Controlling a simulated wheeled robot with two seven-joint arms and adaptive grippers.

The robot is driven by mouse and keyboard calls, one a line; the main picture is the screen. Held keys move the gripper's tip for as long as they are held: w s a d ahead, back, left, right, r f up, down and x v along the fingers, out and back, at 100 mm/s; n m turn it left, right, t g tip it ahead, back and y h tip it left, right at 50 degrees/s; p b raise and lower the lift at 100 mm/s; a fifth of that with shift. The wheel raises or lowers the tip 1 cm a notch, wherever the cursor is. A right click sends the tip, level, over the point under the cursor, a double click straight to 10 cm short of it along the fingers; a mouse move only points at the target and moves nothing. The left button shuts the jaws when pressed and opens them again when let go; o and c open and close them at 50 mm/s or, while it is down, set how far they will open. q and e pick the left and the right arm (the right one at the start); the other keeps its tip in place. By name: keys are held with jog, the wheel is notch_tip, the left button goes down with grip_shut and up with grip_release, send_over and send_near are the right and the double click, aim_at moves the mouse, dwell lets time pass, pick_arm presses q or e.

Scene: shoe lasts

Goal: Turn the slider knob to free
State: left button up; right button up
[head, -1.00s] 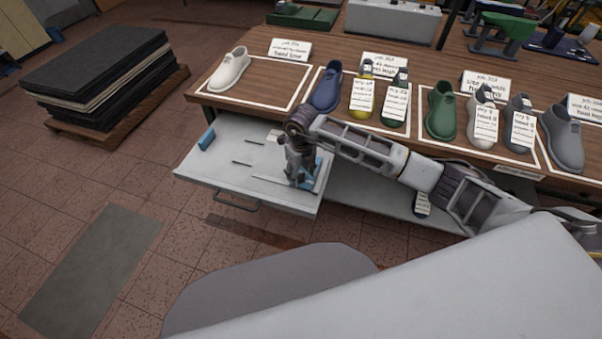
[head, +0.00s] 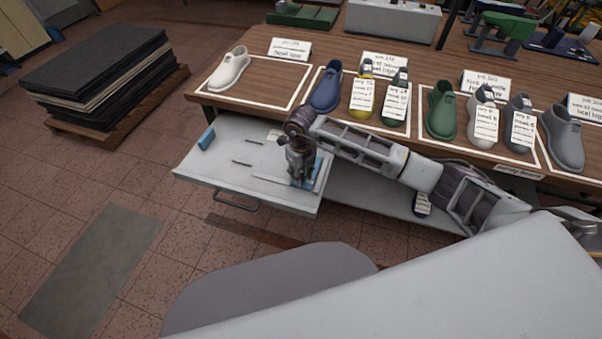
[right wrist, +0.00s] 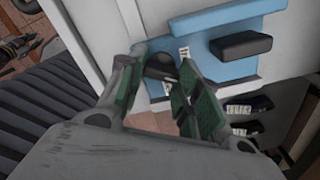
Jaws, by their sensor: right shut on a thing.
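The slider knob (right wrist: 160,66) is a dark rounded piece in the right wrist view, on a blue plate (right wrist: 215,30). My right gripper (right wrist: 161,72) is shut on the knob, with one green-padded finger on each side. Small white labels beside the knob are too small to read. In the head view my right gripper (head: 299,180) points down onto the right part of the pulled-out drawer (head: 222,170) and hides the knob. A little of the blue plate (head: 319,168) shows beside it. My left gripper is not in view.
A black block (right wrist: 240,46) stands on the blue plate close to the fingers. A small blue piece (head: 206,138) and thin rods lie in the drawer. Behind, the wooden bench (head: 235,110) carries several shoe lasts and cards. A stacked pallet (head: 100,75) stands left.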

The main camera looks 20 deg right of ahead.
jog(key=shift+n, duration=0.3)
jog(key=shift+d+b, duration=0.1)
jog(key=shift+b, duration=0.3)
jog(key=shift+w+n+b, duration=0.1)
jog(key=shift+n+b, duration=0.3)
jog(key=shift+n, duration=0.3)
jog(key=shift+d+f+n+b, duration=0.1)
jog(key=shift+d+n+b, duration=0.05)
jog(key=shift+n+b, duration=0.4)
jog(key=shift+n, duration=0.35)
jog(key=shift+n+b, duration=0.5)
jog(key=shift+b, duration=0.1)
jog(key=shift+n+b, duration=0.4)
jog(key=shift+n, duration=0.1)
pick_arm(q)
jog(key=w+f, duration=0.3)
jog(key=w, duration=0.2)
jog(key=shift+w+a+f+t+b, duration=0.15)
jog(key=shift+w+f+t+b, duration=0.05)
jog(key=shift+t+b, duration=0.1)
pick_arm(e)
jog(key=shift+n, duration=0.5)
